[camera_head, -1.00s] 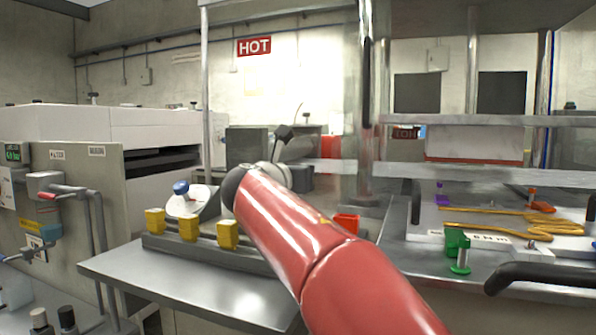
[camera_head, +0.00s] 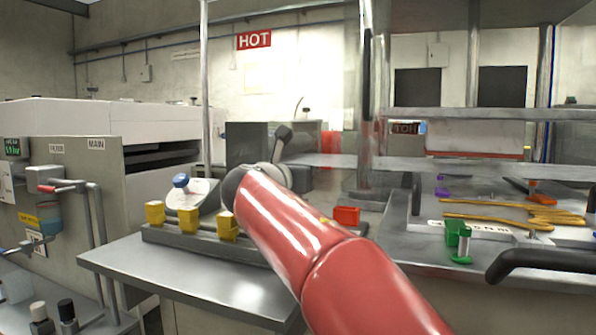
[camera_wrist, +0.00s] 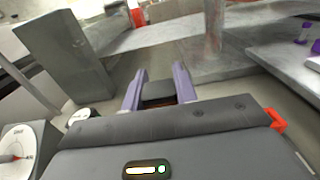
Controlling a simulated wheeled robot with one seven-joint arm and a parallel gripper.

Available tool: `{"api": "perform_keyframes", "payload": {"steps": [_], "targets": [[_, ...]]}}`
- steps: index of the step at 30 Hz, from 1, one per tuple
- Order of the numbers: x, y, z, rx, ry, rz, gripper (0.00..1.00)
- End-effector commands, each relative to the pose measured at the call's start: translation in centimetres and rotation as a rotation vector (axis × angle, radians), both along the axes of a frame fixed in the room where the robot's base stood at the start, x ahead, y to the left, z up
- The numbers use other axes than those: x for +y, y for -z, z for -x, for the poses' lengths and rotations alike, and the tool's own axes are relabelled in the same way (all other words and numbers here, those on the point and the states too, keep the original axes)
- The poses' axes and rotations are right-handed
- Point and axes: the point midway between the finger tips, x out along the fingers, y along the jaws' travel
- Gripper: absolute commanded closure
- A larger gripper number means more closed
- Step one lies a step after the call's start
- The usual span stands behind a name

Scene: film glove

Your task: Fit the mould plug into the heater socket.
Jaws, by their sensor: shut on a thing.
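In the wrist view my gripper (camera_wrist: 160,90) has its two purple-grey fingers closed on a small dark block (camera_wrist: 157,92), which I take to be the mould plug. Only its top and near side show between the fingers. In the camera_head view the red arm runs from the lower right to the bench, and its wrist hides most of the gripper and the block. I cannot pick out the heater socket with certainty; the region below and beyond the gripper is hidden by the gripper body.
A tall grey box (camera_wrist: 65,50) stands left ahead. The right tray holds a green clip (camera_head: 458,238).

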Motion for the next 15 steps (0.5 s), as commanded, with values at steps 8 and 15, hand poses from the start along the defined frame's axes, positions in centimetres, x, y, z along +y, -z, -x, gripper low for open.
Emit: {"api": "perform_keyframes", "payload": {"steps": [8, 15], "targets": [[0.0, 0.8, 0.0, 0.000, 0.000, 0.000, 0.94], [0.0, 1.4, 0.0, 0.000, 0.000, 0.000, 0.94]]}}
